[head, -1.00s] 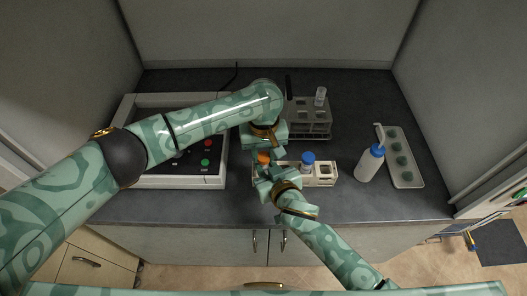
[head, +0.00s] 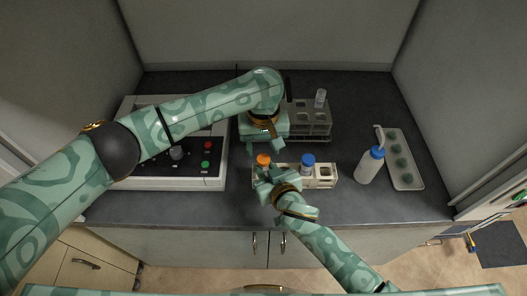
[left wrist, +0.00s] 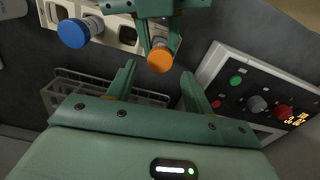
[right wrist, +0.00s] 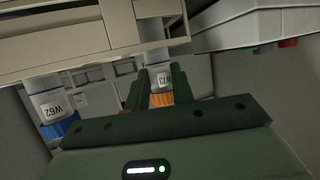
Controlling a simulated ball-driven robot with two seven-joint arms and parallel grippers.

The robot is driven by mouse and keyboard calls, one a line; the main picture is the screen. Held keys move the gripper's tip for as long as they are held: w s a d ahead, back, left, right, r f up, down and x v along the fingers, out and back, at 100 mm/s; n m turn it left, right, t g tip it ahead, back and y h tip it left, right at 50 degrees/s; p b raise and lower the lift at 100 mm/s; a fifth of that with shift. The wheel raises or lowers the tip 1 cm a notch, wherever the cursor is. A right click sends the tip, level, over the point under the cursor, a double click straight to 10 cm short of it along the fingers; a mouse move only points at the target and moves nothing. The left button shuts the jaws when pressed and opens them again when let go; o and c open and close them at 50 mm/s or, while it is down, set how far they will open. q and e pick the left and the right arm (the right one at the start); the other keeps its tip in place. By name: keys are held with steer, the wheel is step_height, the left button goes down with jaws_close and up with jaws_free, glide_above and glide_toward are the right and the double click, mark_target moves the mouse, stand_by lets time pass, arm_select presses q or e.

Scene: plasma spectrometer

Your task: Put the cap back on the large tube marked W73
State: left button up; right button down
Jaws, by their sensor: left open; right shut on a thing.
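The large tube marked W73 (right wrist: 161,78) stands in the white rack (head: 328,183), its label readable in the right wrist view. The orange cap (head: 263,160) sits on its top; it also shows in the left wrist view (left wrist: 160,59). My right gripper (head: 266,174) is shut on the W73 tube, below the cap. My left gripper (head: 265,148) is open and empty, just behind and above the cap, with a gap between its fingertips and the cap in the left wrist view.
A blue-capped tube marked W62 (right wrist: 52,107) stands in the same rack. A grey tube rack (head: 309,119) is behind it. A control box (head: 178,183) is at left. A wash bottle (head: 368,166) and a tray (head: 409,182) are at right.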

arm_select(q)
steer(key=shift+r, duration=0.4)
steer(key=shift+s+f, duration=0.1)
step_height(320, 180, up, 4)
steer(key=n, duration=0.3)
steer(key=shift+d+f, duration=0.15)
steer(key=shift+n, duration=0.3)
